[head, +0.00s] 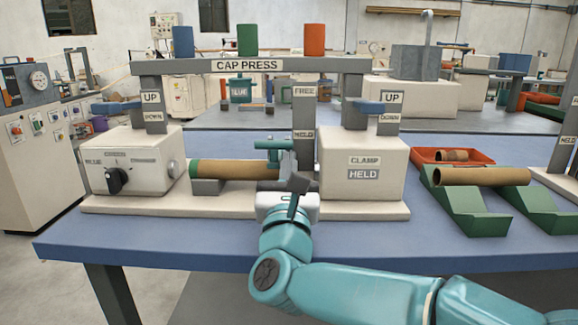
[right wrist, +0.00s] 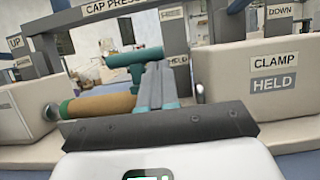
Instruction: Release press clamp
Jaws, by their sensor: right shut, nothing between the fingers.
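The cap press (head: 247,66) stands on the blue table. A brown tube (head: 238,170) with a green left end lies across its base; it also shows in the right wrist view (right wrist: 100,105). The teal clamp handle (head: 272,145) stands just above the tube's right end and shows in the right wrist view (right wrist: 133,57). A post beside it carries FREE and HELD labels (head: 304,134); the right housing reads CLAMP HELD (head: 364,174). My right gripper (head: 298,184) is shut and empty, close in front of the handle; contact cannot be told. My left gripper is out of view.
Two blue levers, left (head: 117,106) and right (head: 369,106), sit by UP and DOWN labels. A green cradle (head: 465,205) on the right holds another brown tube (head: 482,176). A red tray (head: 425,156) stands behind. The table's front strip (head: 150,247) is clear.

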